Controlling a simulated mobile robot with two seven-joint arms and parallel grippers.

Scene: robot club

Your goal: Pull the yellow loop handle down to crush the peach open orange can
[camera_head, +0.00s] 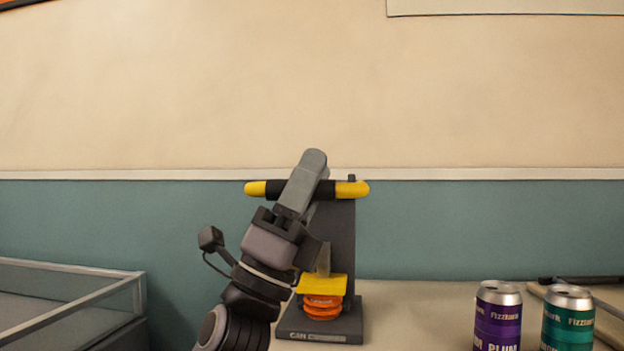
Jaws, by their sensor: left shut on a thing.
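A dark grey can crusher (339,240) stands on the table, partly hidden behind my left arm. Its yellow handle (352,189) is a horizontal bar with a black middle grip. My left gripper (313,165) reaches up from below and is shut on the handle's black middle; its fingers cover part of the bar. A yellow press plate (322,285) sits low in the crusher. Under it is an orange can (323,306), which looks squashed into a short stack of folds above the base. My right gripper is not in view.
A purple can (498,318) and a teal can (568,320) stand upright at the right of the table (415,305). Dark rods lie behind them. A glass-sided case (75,300) is at the lower left. The table between crusher and cans is clear.

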